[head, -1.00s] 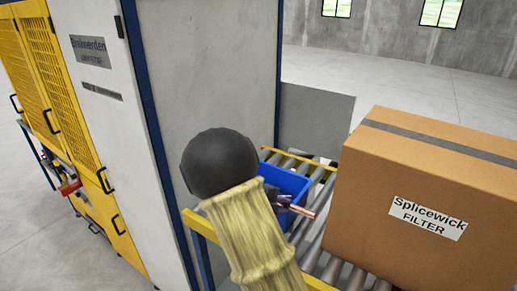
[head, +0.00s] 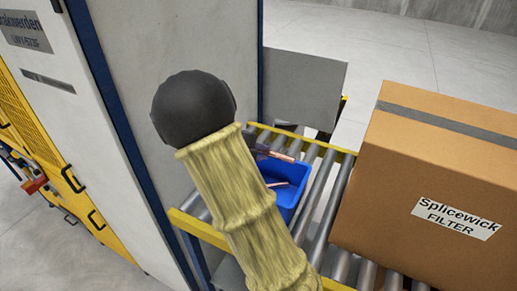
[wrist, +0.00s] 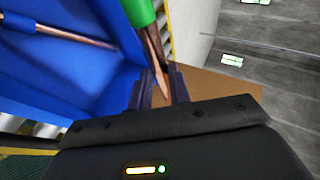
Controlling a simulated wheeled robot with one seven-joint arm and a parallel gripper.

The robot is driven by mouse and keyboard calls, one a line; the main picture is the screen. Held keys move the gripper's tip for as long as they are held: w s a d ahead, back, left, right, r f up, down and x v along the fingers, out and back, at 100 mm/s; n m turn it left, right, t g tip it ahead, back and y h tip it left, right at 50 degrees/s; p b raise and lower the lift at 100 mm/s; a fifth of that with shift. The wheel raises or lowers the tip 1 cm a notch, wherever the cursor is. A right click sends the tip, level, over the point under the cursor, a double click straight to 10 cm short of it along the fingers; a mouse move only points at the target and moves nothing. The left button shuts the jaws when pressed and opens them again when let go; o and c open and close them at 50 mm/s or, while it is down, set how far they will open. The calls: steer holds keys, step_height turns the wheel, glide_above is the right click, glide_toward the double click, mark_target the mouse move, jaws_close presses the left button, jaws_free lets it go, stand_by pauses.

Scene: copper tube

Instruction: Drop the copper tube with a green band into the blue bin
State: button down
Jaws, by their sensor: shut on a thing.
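The copper tube with a green band (wrist: 153,47) is held between the fingers of my gripper (wrist: 158,88) in the wrist view, its green band at the top edge. In the head view the held tube (head: 284,157) shows over the far part of the blue bin (head: 293,203), and my gripper (head: 262,151) is partly hidden by my arm. The blue bin (wrist: 75,85) fills the left of the wrist view. Another copper tube (wrist: 62,33), with a blue band, lies inside it; it also shows in the head view (head: 278,184).
The bin stands on a roller conveyor (head: 322,205) with yellow rails. A large cardboard box (head: 430,170) stands on the rollers to the right. A tall grey cabinet (head: 180,90) stands at the left, and a grey panel (head: 305,88) stands behind the bin.

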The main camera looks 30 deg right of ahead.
steer(key=shift+s, duration=0.2)
step_height(320, 180, down, 6)
steer(key=b, duration=0.2)
steer(key=shift+b, duration=0.3)
steer(key=c, duration=1.2)
jaws_free()
steer(key=shift+c, duration=0.2)
steer(key=b+v, duration=0.4)
steer(key=v, duration=1.3)
steer(key=shift+a, duration=0.2)
